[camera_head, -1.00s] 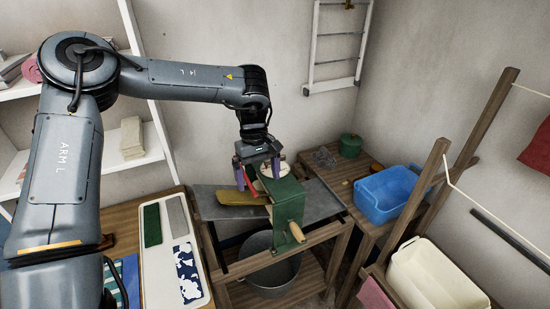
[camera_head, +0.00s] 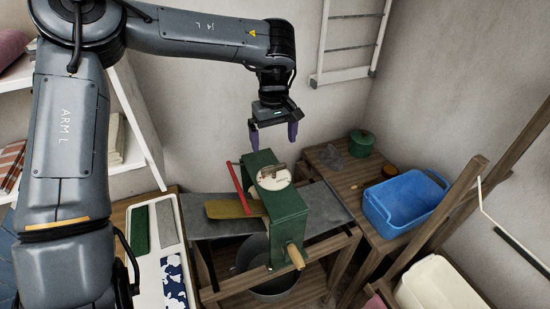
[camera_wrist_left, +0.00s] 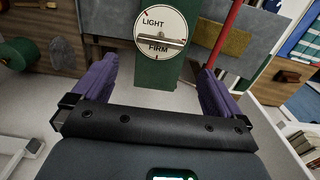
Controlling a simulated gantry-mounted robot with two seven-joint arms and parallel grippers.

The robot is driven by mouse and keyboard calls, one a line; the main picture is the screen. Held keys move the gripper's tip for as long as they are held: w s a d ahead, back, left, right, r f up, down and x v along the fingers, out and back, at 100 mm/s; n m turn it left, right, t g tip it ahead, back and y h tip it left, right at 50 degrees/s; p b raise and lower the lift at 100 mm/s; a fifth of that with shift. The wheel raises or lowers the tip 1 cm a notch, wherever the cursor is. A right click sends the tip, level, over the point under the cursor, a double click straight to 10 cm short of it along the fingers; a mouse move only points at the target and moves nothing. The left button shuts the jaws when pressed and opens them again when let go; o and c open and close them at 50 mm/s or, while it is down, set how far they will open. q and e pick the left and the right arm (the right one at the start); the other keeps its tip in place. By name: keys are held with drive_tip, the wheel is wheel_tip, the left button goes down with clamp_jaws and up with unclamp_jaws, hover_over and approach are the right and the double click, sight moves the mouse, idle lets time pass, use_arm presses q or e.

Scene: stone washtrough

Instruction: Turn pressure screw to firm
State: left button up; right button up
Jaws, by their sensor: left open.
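A green mangle (camera_head: 288,217) stands on a stand, with a round white dial (camera_head: 282,182) on its top. In the left wrist view the dial (camera_wrist_left: 149,56) reads LIGHT and FIRM. The pressure screw's metal bar handle (camera_wrist_left: 163,42) lies across the dial between the two words, close to FIRM; it also shows in the head view (camera_head: 271,170). My left gripper (camera_head: 273,143) is open and empty, above the dial and apart from it. In the left wrist view its purple fingers (camera_wrist_left: 157,68) are spread, with the dial beyond them.
A red lever (camera_head: 240,188) and a yellowish board (camera_head: 228,209) are beside the mangle. A wooden-handled crank (camera_head: 295,257) sticks out in front. A metal tub (camera_head: 252,262) is below. A blue basin (camera_head: 402,205) and green pot (camera_head: 361,142) stand on the right bench.

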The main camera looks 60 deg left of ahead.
sight(274, 167)
use_arm(q)
wheel_tip(274, 167, down, 8)
drive_tip(key=shift+s+d+r+p, duration=0.1)
drive_tip(key=shift+r+p, duration=0.05)
drive_tip(key=shift+p, duration=0.6)
drive_tip(key=shift+f, duration=0.7)
drive_tip(key=c, duration=0.8)
drive_tip(key=shift+c, duration=0.2)
drive_tip(key=shift+n, duration=0.3)
